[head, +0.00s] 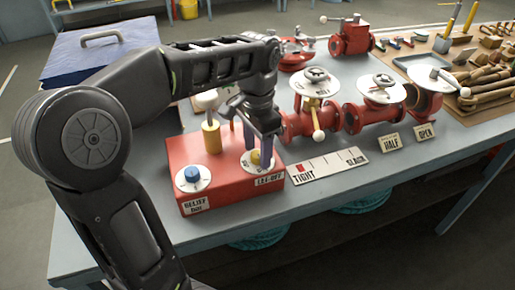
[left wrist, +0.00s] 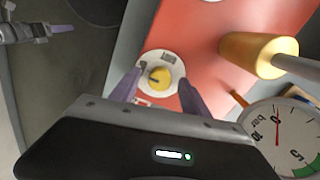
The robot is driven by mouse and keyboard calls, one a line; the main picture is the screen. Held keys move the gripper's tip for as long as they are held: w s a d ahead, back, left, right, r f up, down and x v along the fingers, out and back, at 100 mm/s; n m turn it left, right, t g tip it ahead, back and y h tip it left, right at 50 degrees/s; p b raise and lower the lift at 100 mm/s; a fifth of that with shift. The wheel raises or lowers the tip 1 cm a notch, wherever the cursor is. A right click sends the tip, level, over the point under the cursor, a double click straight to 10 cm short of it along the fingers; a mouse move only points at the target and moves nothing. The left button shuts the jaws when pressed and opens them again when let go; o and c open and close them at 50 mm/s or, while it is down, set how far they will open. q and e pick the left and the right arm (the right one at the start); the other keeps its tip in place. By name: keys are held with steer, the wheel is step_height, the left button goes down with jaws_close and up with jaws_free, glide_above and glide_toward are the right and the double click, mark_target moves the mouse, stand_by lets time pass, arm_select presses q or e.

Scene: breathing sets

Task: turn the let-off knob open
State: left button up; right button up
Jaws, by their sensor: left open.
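The let-off knob (head: 256,157) is a small yellow knob on a white dial, at the front right of the red box (head: 225,201), by a LET-OFF label. In the left wrist view the knob (left wrist: 159,77) shows whole on its dial, with a dark mark at one side. My left gripper (head: 261,154) points down over it. Its two purple-grey fingers stand apart on either side of the knob, open. No contact with the knob can be made out. In the head view the fingers partly hide the dial.
A blue RELIEF knob (head: 192,174) sits at the box's front left. A yellow cylinder (head: 211,137) rises from the box. A pressure gauge (left wrist: 282,137) is close by. Several red valves stand to the right, behind a TIGHT–SLACK strip (head: 328,165).

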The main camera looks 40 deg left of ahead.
mark_target(258, 154)
arm_select(q)
step_height(258, 154, up, 3)
steer(key=shift+f, duration=0.1)
step_height(258, 154, up, 5)
steer(key=p, duration=0.4)
steer(key=shift+f, duration=0.1)
stand_by(0.3)
